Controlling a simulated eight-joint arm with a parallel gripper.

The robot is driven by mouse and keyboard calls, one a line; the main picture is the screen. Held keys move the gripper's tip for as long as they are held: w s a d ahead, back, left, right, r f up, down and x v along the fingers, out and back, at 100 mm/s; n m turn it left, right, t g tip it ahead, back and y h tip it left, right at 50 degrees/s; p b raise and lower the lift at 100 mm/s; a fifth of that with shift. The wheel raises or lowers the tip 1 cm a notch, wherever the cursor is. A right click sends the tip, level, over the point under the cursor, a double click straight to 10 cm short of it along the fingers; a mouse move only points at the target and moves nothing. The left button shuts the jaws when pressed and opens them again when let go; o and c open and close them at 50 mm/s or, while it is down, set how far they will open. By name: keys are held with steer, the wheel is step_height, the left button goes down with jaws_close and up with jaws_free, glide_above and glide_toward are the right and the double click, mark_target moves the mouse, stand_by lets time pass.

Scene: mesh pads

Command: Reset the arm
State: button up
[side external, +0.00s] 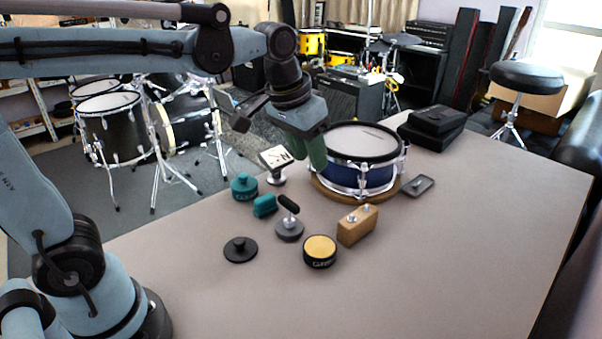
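My arm reaches in from the left across the top of the view. My gripper (308,155), with green fingers, points down just left of and in front of the blue snare drum (375,178), overlapping its left edge in the picture. The fingers look close together, but the gap between them is not clear. I see nothing plainly held in them. Whether they touch the drum cannot be told.
The drum sits on a round wooden base. In front are a white-topped stand (275,160), teal pieces (244,187), a grey knob (289,229), a black disc (240,250), a yellow-topped pad (320,250) and a wooden block (357,225). The tabletop's front right (480,240) is clear.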

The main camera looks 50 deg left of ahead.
steer(key=s+a+f+t, duration=0.3)
steer(key=s+f, duration=0.3)
steer(key=s, duration=0.2)
steer(key=shift+s+t, duration=0.25)
steer(key=shift+t, duration=0.05)
